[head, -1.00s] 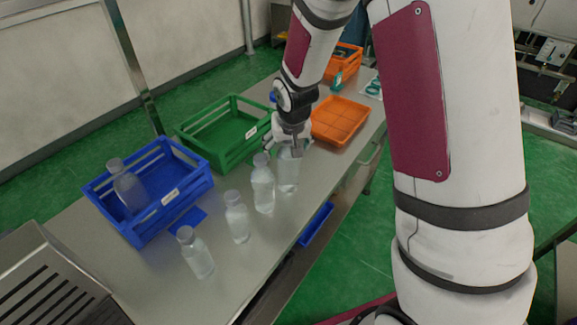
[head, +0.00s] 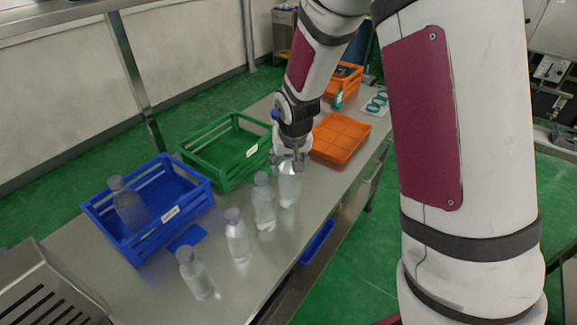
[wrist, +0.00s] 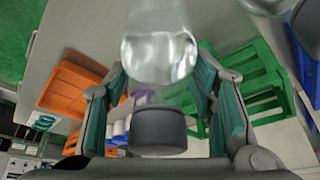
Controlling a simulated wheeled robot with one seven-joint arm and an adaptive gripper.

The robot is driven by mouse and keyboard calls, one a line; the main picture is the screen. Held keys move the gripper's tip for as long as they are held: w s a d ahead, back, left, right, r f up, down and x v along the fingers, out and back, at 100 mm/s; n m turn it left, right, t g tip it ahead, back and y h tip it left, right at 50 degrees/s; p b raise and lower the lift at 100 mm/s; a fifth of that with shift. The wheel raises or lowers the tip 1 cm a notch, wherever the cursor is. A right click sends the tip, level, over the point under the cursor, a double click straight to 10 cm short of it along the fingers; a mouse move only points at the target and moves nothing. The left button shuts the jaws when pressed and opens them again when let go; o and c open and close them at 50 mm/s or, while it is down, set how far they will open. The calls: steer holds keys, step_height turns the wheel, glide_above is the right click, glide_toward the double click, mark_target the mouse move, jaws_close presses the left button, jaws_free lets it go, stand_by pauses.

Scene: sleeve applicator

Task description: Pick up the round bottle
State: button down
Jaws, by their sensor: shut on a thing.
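A clear round bottle (head: 289,190) stands at the far end of a row of bottles on the metal table. My gripper (head: 287,161) is over it from above, shut on its upper part. In the wrist view the bottle's clear body (wrist: 160,45) and its grey cap (wrist: 158,130) show between the two green-padded fingers (wrist: 163,105). The bottle looks upright, and its base appears to be at the table top. The exact finger contact is partly hidden in the head view.
Close by stands another clear bottle (head: 264,208), with more bottles (head: 238,243) (head: 198,279) toward the near end. A blue crate (head: 110,232) holds one bottle (head: 128,207). A green crate (head: 200,172) and an orange tray (head: 340,138) flank my gripper. The table edge is on the right.

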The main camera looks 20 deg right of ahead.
step_height(320, 180, up, 2)
steer(key=shift+w+r, duration=0.1)
steer(key=s+d+r+p, duration=0.1)
steer(key=s+p, duration=0.2)
steer(key=s, duration=1.3)
steer(key=shift+d+r, duration=0.2)
steer(key=shift+r, duration=0.1)
steer(key=shift+s, duration=0.1)
